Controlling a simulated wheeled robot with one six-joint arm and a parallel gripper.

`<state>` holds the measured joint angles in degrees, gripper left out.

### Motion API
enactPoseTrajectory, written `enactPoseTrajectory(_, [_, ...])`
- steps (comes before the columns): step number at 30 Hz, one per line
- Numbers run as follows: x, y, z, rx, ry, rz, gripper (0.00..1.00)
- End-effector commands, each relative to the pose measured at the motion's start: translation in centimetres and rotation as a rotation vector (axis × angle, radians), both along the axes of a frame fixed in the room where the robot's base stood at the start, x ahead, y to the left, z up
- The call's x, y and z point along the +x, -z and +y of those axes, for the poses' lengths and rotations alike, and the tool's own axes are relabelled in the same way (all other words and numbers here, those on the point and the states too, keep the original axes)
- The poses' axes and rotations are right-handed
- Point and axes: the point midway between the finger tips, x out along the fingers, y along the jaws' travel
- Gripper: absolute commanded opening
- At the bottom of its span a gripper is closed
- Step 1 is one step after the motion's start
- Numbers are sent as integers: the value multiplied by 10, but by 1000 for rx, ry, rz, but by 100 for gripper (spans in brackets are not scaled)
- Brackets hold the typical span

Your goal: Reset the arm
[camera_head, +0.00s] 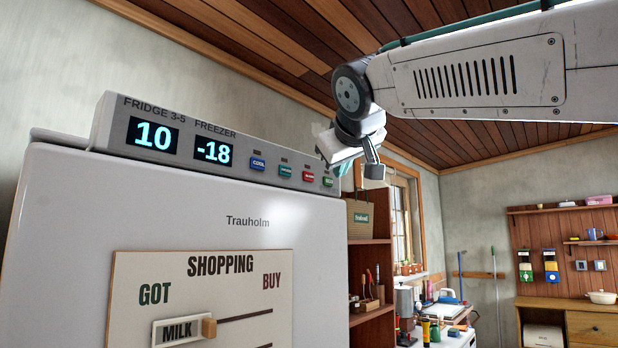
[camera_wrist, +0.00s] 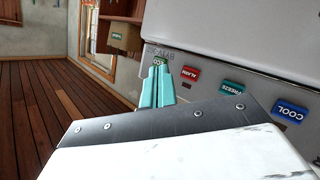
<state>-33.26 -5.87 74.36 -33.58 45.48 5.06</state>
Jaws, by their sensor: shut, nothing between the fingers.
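My gripper (camera_head: 344,169) is at the right end of the fridge's control panel (camera_head: 108,135), largely hidden by my wrist in the head view. In the wrist view its teal fingers (camera_wrist: 158,72) are shut together and empty. Their tips overlap the green button (camera_wrist: 157,62), so I cannot tell whether they touch it. The green button also shows in the head view (camera_head: 328,181). My arm (camera_head: 480,75) reaches in from the upper right, above the panel.
The white fridge (camera_head: 190,220) fills the left. Its panel also has a red button (camera_head: 308,177), a teal one (camera_head: 285,170) and a blue one (camera_head: 258,163). A shopping board (camera_head: 200,290) is on its door. Shelves (camera_head: 370,270) stand behind to the right.

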Motion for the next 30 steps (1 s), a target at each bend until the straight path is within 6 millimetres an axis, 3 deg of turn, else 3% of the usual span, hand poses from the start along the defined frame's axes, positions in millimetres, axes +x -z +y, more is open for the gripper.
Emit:
enactPoseTrajectory(13, [0,0,0,-2,0,1,0])
enactPoseTrajectory(16, [0,13,0,-11,5,41,0])
enactPoseTrajectory(20, [-3,72,2,-40,8,180,0])
enactPoseTrajectory(22, [-15,119,-11,-57,25,291,0])
enactPoseTrajectory(26, [-50,203,-55,-70,87,504,0])
enactPoseTrajectory(30, [-102,283,-107,-58,165,711,0])
